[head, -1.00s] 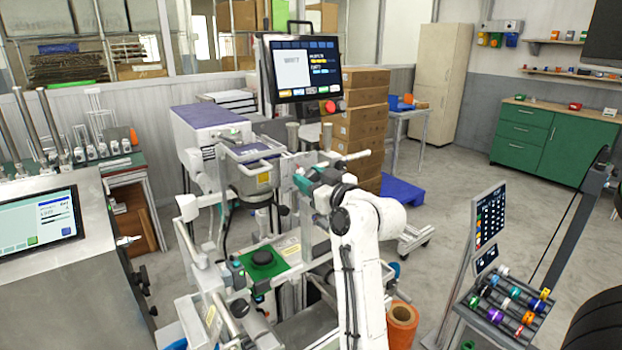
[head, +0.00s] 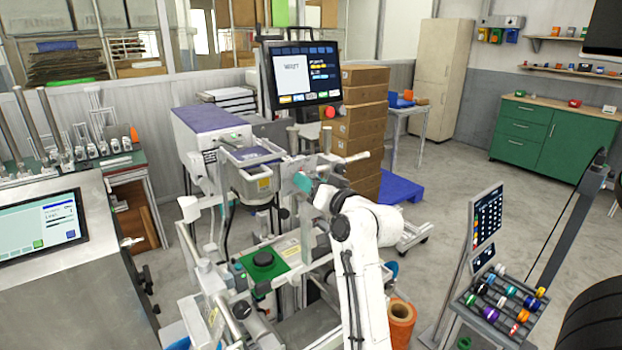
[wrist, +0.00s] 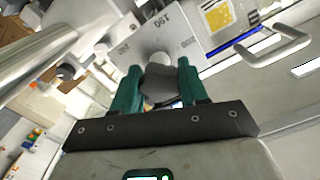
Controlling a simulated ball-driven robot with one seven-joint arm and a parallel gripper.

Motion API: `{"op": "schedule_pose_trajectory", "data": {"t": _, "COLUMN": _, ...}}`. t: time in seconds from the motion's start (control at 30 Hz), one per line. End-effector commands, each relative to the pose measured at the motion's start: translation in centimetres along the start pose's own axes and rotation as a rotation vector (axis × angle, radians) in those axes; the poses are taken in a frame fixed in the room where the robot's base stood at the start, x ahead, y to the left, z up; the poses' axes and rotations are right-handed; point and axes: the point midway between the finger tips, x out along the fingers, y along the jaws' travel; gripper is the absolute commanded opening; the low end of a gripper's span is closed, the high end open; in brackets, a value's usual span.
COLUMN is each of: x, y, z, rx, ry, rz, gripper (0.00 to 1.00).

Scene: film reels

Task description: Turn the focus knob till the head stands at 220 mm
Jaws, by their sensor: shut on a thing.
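In the wrist view my gripper (wrist: 158,68) has its two green fingers closed on a dark grey knob (wrist: 160,88). Behind the knob is a light grey plate (wrist: 185,28) with printed numbers, one reading 190; no pointer setting can be read. In the head view my gripper (head: 302,182) shows as a small teal patch at the right side of the grey machine head (head: 250,182). The knob is hidden there by my wrist and arm.
A monitor (head: 302,72) on a post stands behind the machine head. A green plate with a black round piece (head: 263,258) lies below it. A metal bar crosses the wrist view at left (wrist: 35,60).

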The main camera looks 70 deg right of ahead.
Motion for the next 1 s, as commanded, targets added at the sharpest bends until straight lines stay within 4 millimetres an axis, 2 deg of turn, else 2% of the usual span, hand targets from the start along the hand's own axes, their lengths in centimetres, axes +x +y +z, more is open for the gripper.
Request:
{"op": "schedule_pose_trajectory", "data": {"t": 0.4, "x": -0.01, "y": 0.47, "z": 0.52, "rx": 0.248, "ry": -0.013, "rz": 0.009, "gripper": 0.13}}
{"op": "schedule_pose_trajectory", "data": {"t": 1.0, "x": -0.09, "y": 0.82, "z": 0.86, "rx": 0.305, "ry": -0.018, "rz": 0.016, "gripper": 0.13}}
